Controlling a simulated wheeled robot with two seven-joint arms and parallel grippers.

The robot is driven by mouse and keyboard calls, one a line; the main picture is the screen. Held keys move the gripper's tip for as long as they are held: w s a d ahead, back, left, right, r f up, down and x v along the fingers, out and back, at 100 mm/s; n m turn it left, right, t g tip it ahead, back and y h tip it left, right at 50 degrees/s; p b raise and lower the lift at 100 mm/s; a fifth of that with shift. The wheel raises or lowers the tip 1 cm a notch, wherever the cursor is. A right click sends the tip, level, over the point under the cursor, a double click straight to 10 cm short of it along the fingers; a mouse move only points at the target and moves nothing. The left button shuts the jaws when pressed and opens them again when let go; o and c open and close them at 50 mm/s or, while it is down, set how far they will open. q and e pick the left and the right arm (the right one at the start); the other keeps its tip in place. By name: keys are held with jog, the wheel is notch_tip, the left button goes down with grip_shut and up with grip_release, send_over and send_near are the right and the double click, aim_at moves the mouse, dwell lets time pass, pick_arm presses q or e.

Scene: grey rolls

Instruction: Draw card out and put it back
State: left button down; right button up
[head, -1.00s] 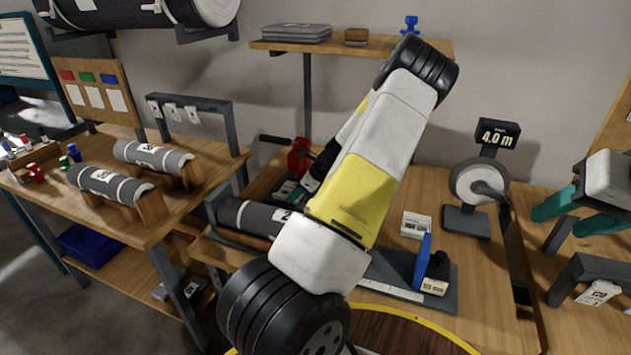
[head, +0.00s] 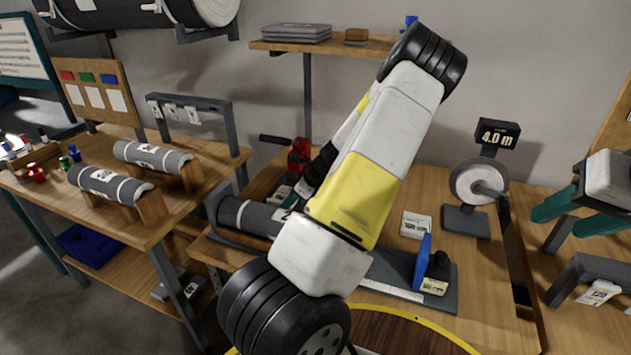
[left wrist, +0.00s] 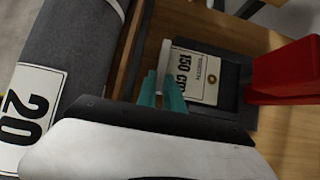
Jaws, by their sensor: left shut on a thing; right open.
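My left gripper (left wrist: 162,92) shows teal fingers closed on a thin pale upright edge, seemingly that of a card (left wrist: 164,58). Beside it a label card reading "150 cm" (left wrist: 193,76) lies in a dark holder (left wrist: 228,93); I cannot tell whether it is the same piece as the pale edge. In the head view my left arm hides most of this spot. My right gripper (head: 566,206) is open and empty at the right, its teal fingers apart above the bench.
A grey roll (head: 245,215) lies left of the holder; its label reads "20" in the left wrist view. A red clamp-like part (head: 299,158) stands close behind. A blue upright piece (head: 423,262), a small label box (head: 416,225) and a "4.0 m" gauge (head: 496,134) stand to the right.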

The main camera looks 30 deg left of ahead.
pick_arm(q)
jog(key=shift+s, duration=0.15)
jog(key=shift+r, duration=0.15)
jog(key=shift+r, duration=2.4)
jog(key=shift+d, duration=0.15)
